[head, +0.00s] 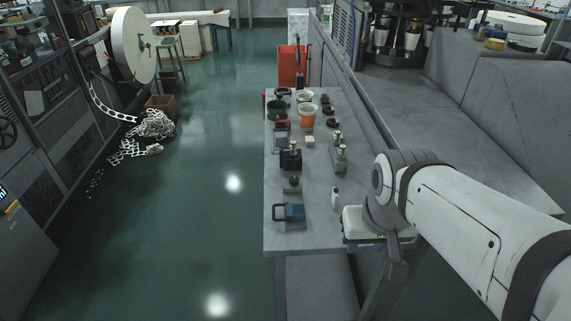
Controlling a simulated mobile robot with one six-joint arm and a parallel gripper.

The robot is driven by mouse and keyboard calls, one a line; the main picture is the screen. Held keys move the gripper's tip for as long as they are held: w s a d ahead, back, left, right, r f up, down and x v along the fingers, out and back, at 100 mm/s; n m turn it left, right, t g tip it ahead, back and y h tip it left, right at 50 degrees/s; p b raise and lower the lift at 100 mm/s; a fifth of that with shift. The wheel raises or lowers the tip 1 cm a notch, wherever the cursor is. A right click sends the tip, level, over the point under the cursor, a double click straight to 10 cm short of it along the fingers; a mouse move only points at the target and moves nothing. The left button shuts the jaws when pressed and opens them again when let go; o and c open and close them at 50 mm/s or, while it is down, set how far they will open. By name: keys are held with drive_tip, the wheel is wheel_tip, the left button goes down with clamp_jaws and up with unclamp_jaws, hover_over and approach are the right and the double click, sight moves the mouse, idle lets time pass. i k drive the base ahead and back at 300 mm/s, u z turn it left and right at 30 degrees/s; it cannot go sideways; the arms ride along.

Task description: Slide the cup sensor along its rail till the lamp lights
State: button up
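My arm reaches in from the lower right, and its dark wrist end (397,266) hangs over the right front edge of the grey workbench. My gripper's fingers cannot be made out there, so I cannot tell if it is open or shut. The forming machine stands at the upper right, with several metal cup-shaped parts (397,36) under its dark top. I cannot pick out the cup sensor, its rail or the lamp; they are too small or hidden.
The green floor (215,170) on the left is mostly clear, with scrap strip (153,126) farther left.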

sight(294, 212)
drive_tip(key=z, duration=1.35)
drive_tip(key=k, duration=0.7)
drive_tip(key=u, duration=1.35)
drive_tip(key=i, duration=1)
drive_tip(key=z, duration=0.2)
drive_tip(key=k, duration=0.15)
drive_tip(key=z, duration=0.05)
